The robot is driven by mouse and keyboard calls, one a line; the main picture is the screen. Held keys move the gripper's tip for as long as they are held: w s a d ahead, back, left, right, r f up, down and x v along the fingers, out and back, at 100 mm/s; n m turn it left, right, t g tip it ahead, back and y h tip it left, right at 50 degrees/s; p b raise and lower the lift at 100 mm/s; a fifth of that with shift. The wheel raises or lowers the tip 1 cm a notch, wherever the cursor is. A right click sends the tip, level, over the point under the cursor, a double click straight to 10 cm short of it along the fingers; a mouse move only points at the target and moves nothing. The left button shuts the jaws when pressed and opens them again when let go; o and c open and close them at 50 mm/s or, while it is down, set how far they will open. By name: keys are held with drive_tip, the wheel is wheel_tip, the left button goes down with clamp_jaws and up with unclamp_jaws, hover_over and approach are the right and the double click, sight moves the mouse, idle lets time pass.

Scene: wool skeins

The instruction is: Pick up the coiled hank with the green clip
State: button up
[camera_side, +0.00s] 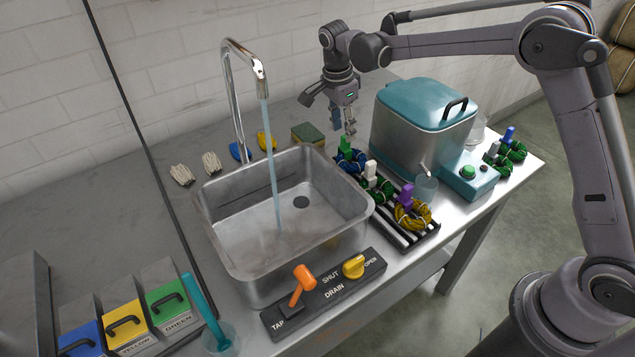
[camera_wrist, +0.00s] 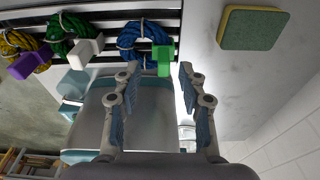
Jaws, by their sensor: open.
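The blue coiled hank (camera_side: 354,161) with the green clip (camera_side: 345,144) lies at the far end of a dark slatted rack (camera_side: 425,237), beside the sink. In the wrist view the blue hank (camera_wrist: 140,36) is at the top, and its green clip (camera_wrist: 164,60) shows between my fingertips. My gripper (camera_side: 349,127) is open and empty, pointing down just above the hank, apart from it as far as I can tell. Beside it on the rack are a green hank with a white clip (camera_side: 370,170) and a yellow hank (camera_side: 413,215) with a purple clip (camera_side: 406,194).
A steel sink (camera_side: 225,235) with running tap lies left of the rack. A teal-lidded machine (camera_side: 410,130) stands close on the right. A sponge (camera_side: 308,133) lies behind, and more green hanks (camera_side: 513,151) lie at the far right.

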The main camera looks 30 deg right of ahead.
sight(352, 153)
drive_tip(key=shift+w+d+f, duration=0.1)
drive_tip(key=shift+d+f, duration=0.15)
drive_tip(key=shift+f, duration=0.55)
drive_tip(key=shift+w+d+f, duration=0.1)
drive_tip(key=shift+d+f, duration=0.2)
drive_tip(key=shift+f, duration=0.5)
drive_tip(key=shift+d+f, duration=0.25)
drive_tip(key=shift+f, duration=0.55)
clamp_jaws()
